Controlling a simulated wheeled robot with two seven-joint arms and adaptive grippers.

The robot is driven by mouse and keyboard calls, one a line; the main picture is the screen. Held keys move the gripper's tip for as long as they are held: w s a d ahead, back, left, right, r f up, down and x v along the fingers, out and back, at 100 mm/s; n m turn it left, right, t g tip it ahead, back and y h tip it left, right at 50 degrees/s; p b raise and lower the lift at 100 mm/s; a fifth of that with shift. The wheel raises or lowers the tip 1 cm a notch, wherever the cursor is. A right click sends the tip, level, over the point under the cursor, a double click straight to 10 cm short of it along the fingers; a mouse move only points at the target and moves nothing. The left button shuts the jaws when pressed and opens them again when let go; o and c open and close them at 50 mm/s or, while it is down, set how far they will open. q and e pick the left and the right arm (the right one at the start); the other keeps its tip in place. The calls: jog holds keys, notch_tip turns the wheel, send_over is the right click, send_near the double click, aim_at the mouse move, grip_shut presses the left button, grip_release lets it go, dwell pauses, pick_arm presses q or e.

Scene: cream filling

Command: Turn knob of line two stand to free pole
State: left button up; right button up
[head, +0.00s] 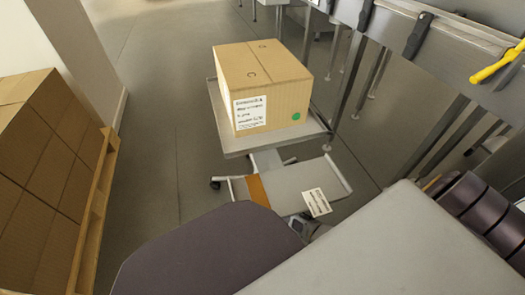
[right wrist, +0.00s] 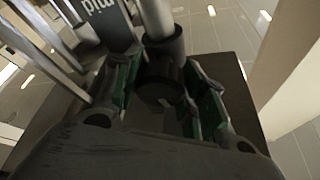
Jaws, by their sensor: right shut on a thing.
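The stand's upper tray (head: 272,143) is in the head view, with a cardboard box (head: 262,85) on it. A lower shelf (head: 293,187) with an orange patch and a white label is below it. In the right wrist view my right gripper (right wrist: 163,76) has its green-padded fingers on both sides of a dark round knob (right wrist: 158,92) and is shut on it. A dark collar (right wrist: 166,52) and a light upright pole (right wrist: 156,18) rise just beyond the knob. The knob and right gripper cannot be made out in the head view. My left gripper is not in view.
Stacked cartons (head: 45,140) on a wooden pallet (head: 95,205) stand at the left by a pale wall. A metal conveyor frame (head: 420,45) with a yellow handle (head: 497,62) runs along the upper right. Grey floor (head: 160,110) is clear between pallet and stand.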

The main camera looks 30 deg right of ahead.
jog(key=shift+n+t+y+p, duration=0.2)
jog(key=shift+n+t+y, duration=0.3)
jog(key=shift+n, duration=0.95)
jog(key=shift+n+t+y+p, duration=0.25)
jog(key=shift+n+y, duration=0.35)
jog(key=shift+n, duration=0.85)
jog(key=o, duration=1.1)
jog(key=shift+c, duration=0.2)
jog(key=v, duration=1.2)
